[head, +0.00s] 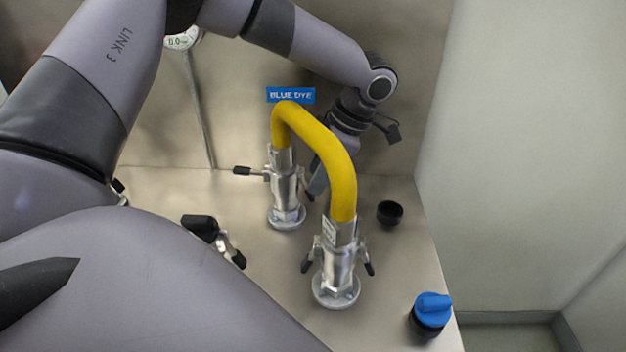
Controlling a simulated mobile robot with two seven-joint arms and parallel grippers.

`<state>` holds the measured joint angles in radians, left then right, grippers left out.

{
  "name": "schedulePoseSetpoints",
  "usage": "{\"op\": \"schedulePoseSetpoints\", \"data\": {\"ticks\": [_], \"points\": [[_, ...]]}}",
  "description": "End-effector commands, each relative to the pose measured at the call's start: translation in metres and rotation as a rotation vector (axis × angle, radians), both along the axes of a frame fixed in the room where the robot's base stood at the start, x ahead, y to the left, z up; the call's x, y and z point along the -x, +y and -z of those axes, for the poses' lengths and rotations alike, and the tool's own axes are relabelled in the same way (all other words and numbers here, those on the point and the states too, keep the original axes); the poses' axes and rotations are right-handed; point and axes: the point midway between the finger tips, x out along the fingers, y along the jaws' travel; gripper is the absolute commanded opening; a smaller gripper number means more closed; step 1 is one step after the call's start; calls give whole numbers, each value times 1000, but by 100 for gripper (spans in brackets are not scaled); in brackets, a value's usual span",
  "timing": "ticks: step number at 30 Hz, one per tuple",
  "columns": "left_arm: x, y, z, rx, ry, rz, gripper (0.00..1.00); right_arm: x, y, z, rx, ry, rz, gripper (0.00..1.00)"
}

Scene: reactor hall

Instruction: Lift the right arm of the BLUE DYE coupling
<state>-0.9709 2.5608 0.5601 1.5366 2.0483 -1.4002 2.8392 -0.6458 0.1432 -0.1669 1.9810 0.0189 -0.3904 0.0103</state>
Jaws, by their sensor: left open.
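The BLUE DYE sign (291,95) is on the back wall. Below it stands the far metal coupling (285,195), upright, with one end of a yellow hose (325,145) in its top. Its left arm (250,171) sticks out about level to the left, black tip outward. Its right arm (308,192) hangs low, mostly hidden by hose and gripper. My left gripper (320,181) is open, reaching down from behind the hose, close to the right arm; I cannot tell whether they touch. One finger is largely hidden. My right gripper is not in view.
The hose's other end is in a near coupling (338,275), both its arms down. A black ring (390,213) and a blue-topped cap (431,313) are at right. Another fitting (225,242) is partly hidden at left. A gauge (183,38) is on the wall.

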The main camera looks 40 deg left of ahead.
Motion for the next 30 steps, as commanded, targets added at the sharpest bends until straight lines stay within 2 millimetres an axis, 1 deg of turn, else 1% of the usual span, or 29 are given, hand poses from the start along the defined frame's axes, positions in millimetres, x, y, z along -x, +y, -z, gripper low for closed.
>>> {"op": "schedulePoseSetpoints", "data": {"ticks": [3, 7, 11, 17, 18, 20, 21, 22, 26, 30], "points": [[5, 6, 17, 0, 3, 0, 47, 0, 0, -2, 0, 0, 0, 43], [8, 9, 29, 1, 1, 1, 47, 0, 0, -2, 1, 0, 0, 43], [9, 11, 34, 0, 0, 1, 47, 0, 0, -2, 1, 0, 0, 43], [9, 11, 34, 0, -1, 1, 47, 0, -1, -2, 1, 0, 1, 43], [9, 11, 34, 0, -1, 1, 40, 0, -1, -2, 1, 0, 1, 43], [9, 11, 34, 0, -1, 1, 21, 0, -1, -2, 1, 0, 1, 43], [9, 11, 34, 0, -1, 1, 8, 0, -1, -2, 1, 0, 1, 43], [9, 11, 34, 0, -1, 1, 0, 0, -1, -2, 1, 0, 1, 43], [9, 11, 34, 2, -3, 0, 0, 0, -1, -2, 1, 0, 1, 43], [8, 11, 34, 35, -32, -2, 0, 0, -1, 3, 0, 1, 1, 43]]}}
